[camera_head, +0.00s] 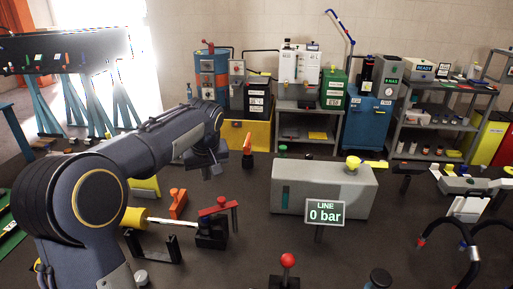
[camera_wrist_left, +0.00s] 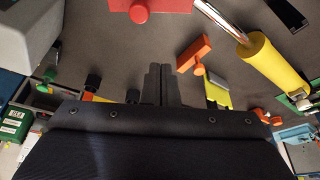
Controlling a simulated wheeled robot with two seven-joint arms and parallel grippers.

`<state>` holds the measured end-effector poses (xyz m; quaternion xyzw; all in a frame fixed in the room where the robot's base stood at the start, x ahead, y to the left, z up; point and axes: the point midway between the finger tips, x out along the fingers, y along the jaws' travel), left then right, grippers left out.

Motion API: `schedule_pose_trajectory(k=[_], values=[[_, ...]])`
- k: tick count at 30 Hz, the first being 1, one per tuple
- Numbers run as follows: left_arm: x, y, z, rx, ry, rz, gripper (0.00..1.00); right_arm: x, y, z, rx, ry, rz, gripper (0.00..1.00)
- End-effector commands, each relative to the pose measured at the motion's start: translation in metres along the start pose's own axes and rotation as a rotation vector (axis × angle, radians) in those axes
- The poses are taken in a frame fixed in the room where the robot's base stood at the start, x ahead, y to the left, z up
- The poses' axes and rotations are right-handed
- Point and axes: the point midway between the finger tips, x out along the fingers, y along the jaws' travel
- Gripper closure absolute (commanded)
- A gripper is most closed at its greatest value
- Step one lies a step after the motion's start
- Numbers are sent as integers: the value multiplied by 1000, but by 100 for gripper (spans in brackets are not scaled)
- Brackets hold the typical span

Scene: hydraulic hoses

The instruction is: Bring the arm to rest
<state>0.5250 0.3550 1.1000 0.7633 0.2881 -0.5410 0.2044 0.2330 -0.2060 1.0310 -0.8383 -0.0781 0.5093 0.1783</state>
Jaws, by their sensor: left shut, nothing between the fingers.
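My left arm (camera_head: 140,155) reaches in from the left of the head view, bent over the bench. Its left gripper (camera_head: 212,170) hangs down above the bench, left of the grey block (camera_head: 325,196). In the left wrist view, the gripper's dark fingers (camera_wrist_left: 160,72) are together with nothing between them. Bare bench shows around the fingertips. My right gripper is not in view.
Near the gripper are a red-handled valve (camera_head: 220,205), an orange piece (camera_head: 178,203) and a yellow-handled rod (camera_head: 135,217). A "LINE 0 bar" sign (camera_head: 325,212) stands before the grey block. Black hoses (camera_head: 490,225) curve at the right. Equipment shelves stand behind.

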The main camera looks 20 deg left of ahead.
Motion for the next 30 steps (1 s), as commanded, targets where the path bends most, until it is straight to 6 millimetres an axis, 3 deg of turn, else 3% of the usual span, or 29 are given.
schedule_pose_trajectory(k=[5,8,11,15,21,25,30], values=[[-3,-5,7,8,-12,21,100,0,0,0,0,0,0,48],[-11,-19,29,40,-45,89,100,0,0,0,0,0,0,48],[-25,-38,72,104,-82,202,100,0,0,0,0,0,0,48],[-44,-60,152,221,-98,376,100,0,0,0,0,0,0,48],[-51,-76,259,370,-51,540,100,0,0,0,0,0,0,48],[-45,-80,302,430,-21,583,100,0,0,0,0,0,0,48],[-40,-81,321,458,-3,600,100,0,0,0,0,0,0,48]])
